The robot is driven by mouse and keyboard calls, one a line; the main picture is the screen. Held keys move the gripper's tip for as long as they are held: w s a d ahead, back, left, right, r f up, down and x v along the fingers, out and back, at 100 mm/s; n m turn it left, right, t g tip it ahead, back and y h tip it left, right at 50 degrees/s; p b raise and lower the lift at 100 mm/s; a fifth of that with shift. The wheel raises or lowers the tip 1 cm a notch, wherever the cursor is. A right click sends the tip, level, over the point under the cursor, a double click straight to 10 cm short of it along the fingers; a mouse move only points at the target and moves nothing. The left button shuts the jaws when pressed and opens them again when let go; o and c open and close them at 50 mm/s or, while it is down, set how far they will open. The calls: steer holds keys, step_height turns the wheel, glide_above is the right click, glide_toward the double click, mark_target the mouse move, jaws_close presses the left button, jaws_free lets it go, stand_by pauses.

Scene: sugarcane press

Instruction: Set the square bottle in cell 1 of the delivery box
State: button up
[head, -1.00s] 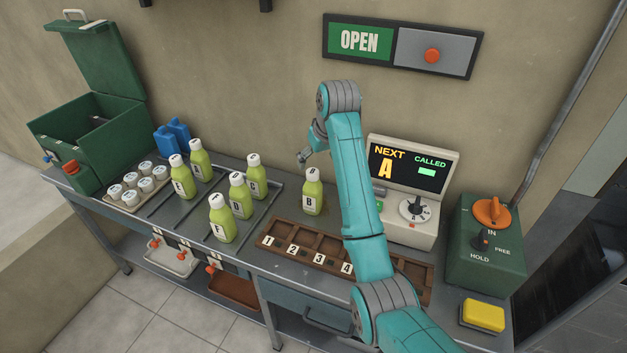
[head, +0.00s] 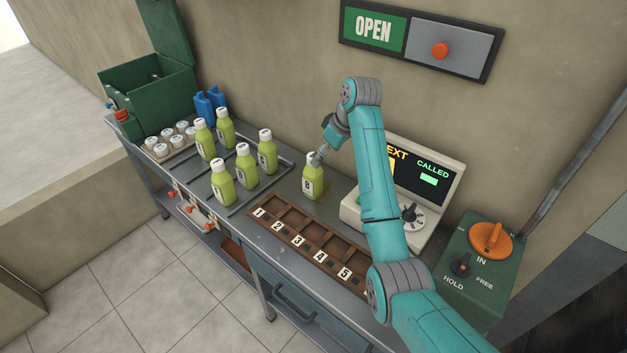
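A green bottle labelled B (head: 312,184) with a white cap stands upright on the counter, behind the brown wooden delivery box (head: 288,234). It is apart from the other bottles; I cannot tell from its outline whether it is the square one. The box has a row of cells with number tags on the front; cell 1 (head: 270,203) is at its left end and looks empty. My gripper (head: 316,158) is at the cap of bottle B, pointing down and left. Its fingers are too small to tell whether they are open or shut on the cap.
Several green bottles (head: 221,183) stand in a rack left of the box. A caller display (head: 428,174) is behind my arm, and a green switch box (head: 477,262) is at the right. A tray of white caps (head: 168,141) and a green bin (head: 150,97) are at the left.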

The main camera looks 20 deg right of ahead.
mark_target(313, 171)
steer(key=x, duration=0.5)
steer(key=shift+a+x, duration=0.2)
steer(key=shift+x, duration=2.55)
steer(key=shift+w+r, duration=0.1)
steer(key=c, duration=1.5)
steer(key=shift+r, duration=0.15)
step_height(313, 171, up, 10)
steer(key=shift+f, duration=0.1)
